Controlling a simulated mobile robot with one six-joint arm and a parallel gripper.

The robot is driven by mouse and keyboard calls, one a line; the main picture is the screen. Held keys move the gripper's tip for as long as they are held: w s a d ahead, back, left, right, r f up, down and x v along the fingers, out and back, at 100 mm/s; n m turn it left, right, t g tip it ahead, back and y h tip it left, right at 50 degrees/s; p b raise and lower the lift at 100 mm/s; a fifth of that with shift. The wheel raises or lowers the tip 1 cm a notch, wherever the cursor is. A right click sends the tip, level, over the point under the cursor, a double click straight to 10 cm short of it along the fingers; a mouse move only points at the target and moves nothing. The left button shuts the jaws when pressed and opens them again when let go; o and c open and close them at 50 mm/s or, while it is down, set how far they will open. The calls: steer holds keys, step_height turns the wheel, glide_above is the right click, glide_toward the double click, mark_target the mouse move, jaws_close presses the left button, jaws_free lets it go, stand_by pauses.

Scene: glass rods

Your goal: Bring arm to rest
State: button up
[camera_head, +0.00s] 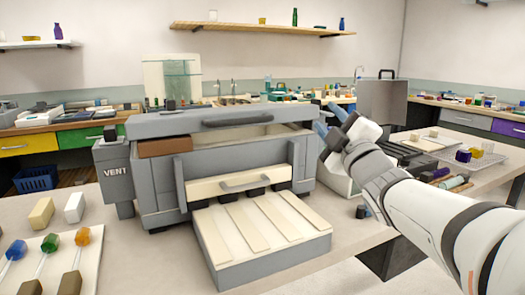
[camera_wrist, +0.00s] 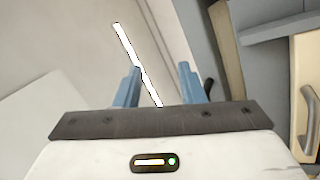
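My arm (camera_head: 420,205) reaches in from the right of the head view. My gripper (camera_head: 326,120) is raised at the right end of the grey oven-like machine, with its blue fingers pointing up and left. In the wrist view my gripper (camera_wrist: 159,75) shows two blue fingers standing apart with nothing between them. Only a pale wall or ceiling with a bright light strip (camera_wrist: 136,62) lies beyond the fingers. No glass rod is in my gripper.
The machine (camera_head: 225,145), marked VENT, stands on the bench with a slatted tray (camera_head: 262,235) in front. A board (camera_head: 60,262) with coloured glass-tipped pieces lies at front left. Two blocks (camera_head: 41,213) stand behind it. A wire basket (camera_head: 480,160) is at right.

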steer(key=s+d+f+m+g+h+p, duration=0.4)
steer(key=s+f+m+g+h+p, duration=0.3)
steer(key=s+m+g+p, duration=0.8)
steer(key=s+a+f+m+g+y+p, duration=0.1)
steer(key=s+a+g+p, duration=0.2)
steer(key=s+p, duration=0.4)
steer(key=shift+s+f+m+g+p, duration=0.2)
steer(key=shift+m+g+p, duration=0.1)
steer(key=shift+p, duration=0.45)
